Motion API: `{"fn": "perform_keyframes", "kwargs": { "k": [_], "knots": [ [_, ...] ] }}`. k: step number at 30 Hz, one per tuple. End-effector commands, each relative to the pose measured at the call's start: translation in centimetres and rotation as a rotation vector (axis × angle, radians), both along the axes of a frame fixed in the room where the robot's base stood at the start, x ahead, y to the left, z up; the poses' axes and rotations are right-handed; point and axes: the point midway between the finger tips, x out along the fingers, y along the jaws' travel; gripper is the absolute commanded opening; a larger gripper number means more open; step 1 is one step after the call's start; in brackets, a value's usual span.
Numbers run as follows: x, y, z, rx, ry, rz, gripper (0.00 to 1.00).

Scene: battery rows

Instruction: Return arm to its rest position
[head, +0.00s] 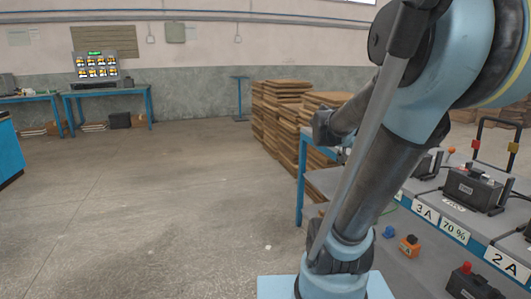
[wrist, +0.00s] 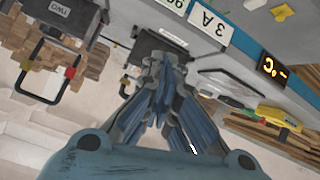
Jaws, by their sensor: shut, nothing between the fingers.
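My arm fills the right half of the head view. My gripper shows in the wrist view (wrist: 168,62), pointing away from the camera. Its dark fingers are shut together with nothing between them. A black battery partly shows behind the fingertips in the wrist view; the fingers hide part of it, and I cannot tell how far apart they are. In the head view I cannot make out the fingertips clearly.
A bench with batteries and the labels 3 A (head: 425,212) and 2 A (head: 507,264) stands at the right. A black battery (head: 475,190) sits on it. Stacked brown boards (head: 285,112) stand behind. The floor (head: 150,200) at left is clear.

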Motion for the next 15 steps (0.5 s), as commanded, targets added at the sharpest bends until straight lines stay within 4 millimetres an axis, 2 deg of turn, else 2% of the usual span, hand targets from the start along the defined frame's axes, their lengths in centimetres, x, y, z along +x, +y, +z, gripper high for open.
{"fn": "perform_keyframes", "kwargs": {
  "k": [1,6,12,15],
  "knots": [
    [-1.5,1.1,-1.7,0.051,0.064,0.042,0.0],
    [-5.5,5.7,-7.0,0.224,0.274,0.237,0.0],
    [-10.0,12.0,-12.3,0.414,0.464,0.531,0.0],
    [-11.9,15.1,-14.2,0.492,0.525,0.685,0.0]
  ]
}}
